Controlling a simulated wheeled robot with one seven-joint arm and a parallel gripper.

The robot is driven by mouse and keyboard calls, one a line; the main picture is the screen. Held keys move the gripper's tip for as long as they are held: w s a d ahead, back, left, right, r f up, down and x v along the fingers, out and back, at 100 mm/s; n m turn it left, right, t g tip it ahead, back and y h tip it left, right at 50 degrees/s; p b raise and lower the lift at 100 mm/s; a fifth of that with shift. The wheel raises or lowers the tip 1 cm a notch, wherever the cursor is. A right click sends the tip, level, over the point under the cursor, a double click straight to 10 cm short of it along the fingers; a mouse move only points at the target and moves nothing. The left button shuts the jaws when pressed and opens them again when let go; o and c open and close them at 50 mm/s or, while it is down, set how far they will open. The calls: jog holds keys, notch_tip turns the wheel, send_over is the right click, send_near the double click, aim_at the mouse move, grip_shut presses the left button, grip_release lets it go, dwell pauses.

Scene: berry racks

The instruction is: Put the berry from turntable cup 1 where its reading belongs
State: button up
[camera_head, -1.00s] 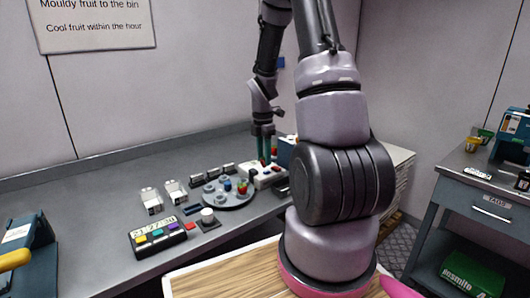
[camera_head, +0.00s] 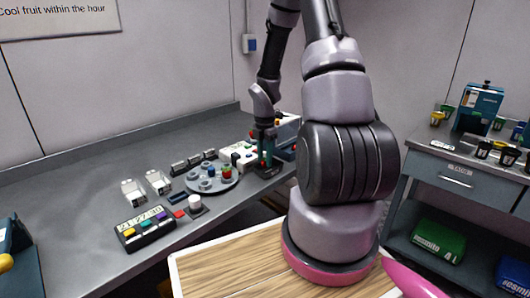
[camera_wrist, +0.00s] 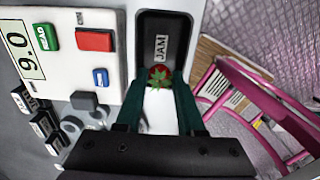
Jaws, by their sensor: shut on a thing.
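My gripper (camera_wrist: 160,88) is shut on a red strawberry (camera_wrist: 159,73) with a green leafy top, held between the green fingertips. In the wrist view, the berry overlaps the near part of a dark tray (camera_wrist: 170,22) labelled JAM; its height above the tray is unclear. A white reader (camera_wrist: 70,63) at the left shows 9.0 on its display (camera_wrist: 27,54).
A keypad with a clock display (camera_head: 146,228) and a white knob (camera_head: 195,203) stand in front of the turntable. Small white holders (camera_head: 133,192) lie at the left. A pink-framed thing (camera_wrist: 250,100) is right of the tray. A side counter (camera_head: 455,155) holds several small cups.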

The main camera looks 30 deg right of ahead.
jog(key=shift+f, duration=0.4)
jog(key=o, duration=0.7)
jog(key=shift+o, duration=0.2)
jog(key=shift+r, duration=0.1)
jog(key=shift+r, duration=2.95)
